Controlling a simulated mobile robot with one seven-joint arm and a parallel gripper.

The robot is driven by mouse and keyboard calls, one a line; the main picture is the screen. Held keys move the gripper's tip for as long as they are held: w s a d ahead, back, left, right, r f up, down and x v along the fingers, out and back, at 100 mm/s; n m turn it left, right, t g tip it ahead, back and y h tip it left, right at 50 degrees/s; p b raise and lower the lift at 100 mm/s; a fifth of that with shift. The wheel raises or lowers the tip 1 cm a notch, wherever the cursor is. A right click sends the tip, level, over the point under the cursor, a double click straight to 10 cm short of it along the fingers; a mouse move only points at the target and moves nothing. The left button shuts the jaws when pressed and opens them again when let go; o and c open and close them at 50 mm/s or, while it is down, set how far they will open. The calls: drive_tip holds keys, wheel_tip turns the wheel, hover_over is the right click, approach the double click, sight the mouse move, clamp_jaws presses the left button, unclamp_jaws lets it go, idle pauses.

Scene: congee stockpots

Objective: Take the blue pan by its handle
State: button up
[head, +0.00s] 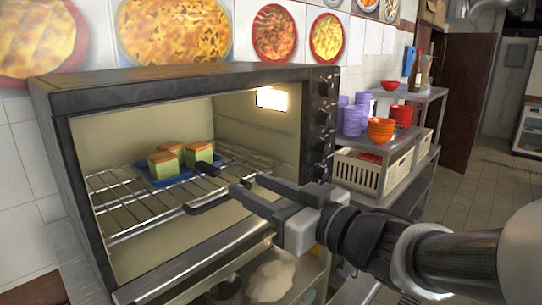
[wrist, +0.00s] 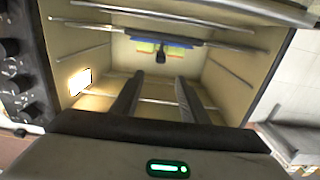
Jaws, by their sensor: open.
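The blue pan (head: 160,182) sits on the wire rack inside the open oven, with several green-and-yellow cake blocks (head: 168,160) in it. Its dark handle (head: 208,169) points out towards my gripper (head: 245,182). My gripper is open and empty at the oven's mouth, its fingertips close in front of the handle. In the wrist view the handle end (wrist: 160,56) shows ahead, between the lines of the two fingers (wrist: 159,76), with a small gap apparent. The blue pan edge (wrist: 185,43) shows behind it.
The oven (head: 190,80) surrounds the pan with walls and a roof; its wire rack (head: 120,205) runs beneath the pan. A lit lamp (head: 271,98) is on the inner right wall. At right, a shelf carries purple and orange bowls (head: 381,130) and cream baskets (head: 357,172).

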approach(201, 162)
drive_tip(key=b+x, duration=0.1)
drive_tip(key=x, duration=0.3)
drive_tip(key=shift+w+a+r, duration=0.1)
drive_tip(key=shift+w+a, duration=0.1)
drive_tip(key=shift+a, duration=0.05)
drive_tip(key=shift+f+x, duration=0.1)
drive_tip(key=shift+x, duration=1.3)
drive_tip(key=shift+f+x, duration=0.15)
drive_tip(key=shift+x, duration=1.25)
drive_tip(key=shift+r, duration=0.1)
clamp_jaws()
